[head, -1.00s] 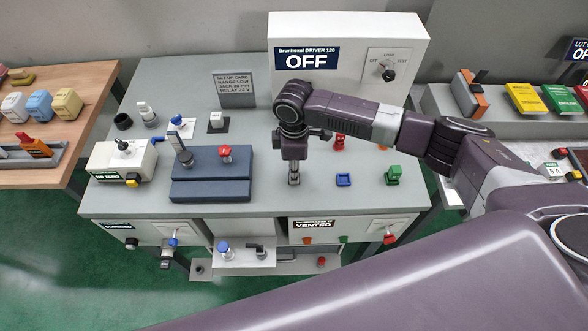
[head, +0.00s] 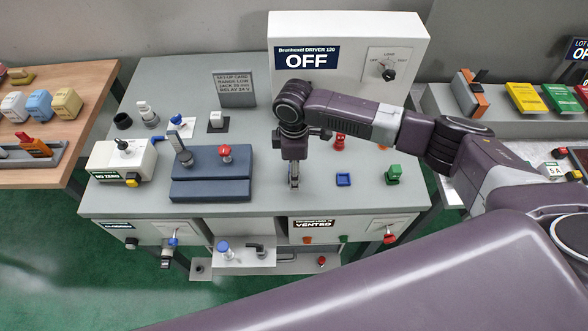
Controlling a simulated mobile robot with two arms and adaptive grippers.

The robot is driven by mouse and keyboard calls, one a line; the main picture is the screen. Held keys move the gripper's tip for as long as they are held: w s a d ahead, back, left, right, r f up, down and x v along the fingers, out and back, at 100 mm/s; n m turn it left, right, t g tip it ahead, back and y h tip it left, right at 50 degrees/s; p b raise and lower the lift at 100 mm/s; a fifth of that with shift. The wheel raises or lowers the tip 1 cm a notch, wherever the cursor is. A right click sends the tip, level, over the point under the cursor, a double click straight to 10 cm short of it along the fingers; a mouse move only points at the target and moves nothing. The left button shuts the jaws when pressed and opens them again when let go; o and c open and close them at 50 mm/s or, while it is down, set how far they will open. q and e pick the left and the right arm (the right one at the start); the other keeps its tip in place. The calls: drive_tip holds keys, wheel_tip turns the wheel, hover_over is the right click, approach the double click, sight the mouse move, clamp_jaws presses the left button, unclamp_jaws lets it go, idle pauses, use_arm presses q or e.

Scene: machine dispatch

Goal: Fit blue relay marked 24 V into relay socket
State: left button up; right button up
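A light blue block (head: 39,106) stands between a white and a yellow block on the wooden table at the far left. It may be the blue relay; no marking is readable on it. A small low blue square piece (head: 344,179) lies on the grey bench, right of my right gripper. I cannot tell which fixture is the relay socket. My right gripper (head: 293,185) points down over the bench's front part, between the dark blue stepped block and the blue square piece. Its fingers look narrow, and their gap cannot be made out. My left gripper is not in view.
The driver box (head: 345,52) reading OFF stands at the bench's back. A dark blue stepped block (head: 210,175) with a red knob stands left of my gripper. A green piece (head: 393,175) sits near the right edge.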

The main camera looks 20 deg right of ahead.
drive_tip(key=shift+r, duration=0.15)
drive_tip(key=shift+r+p, duration=0.95)
drive_tip(key=shift+p, duration=0.3)
drive_tip(key=shift+r+p, duration=0.35)
drive_tip(key=shift+r, duration=1.6)
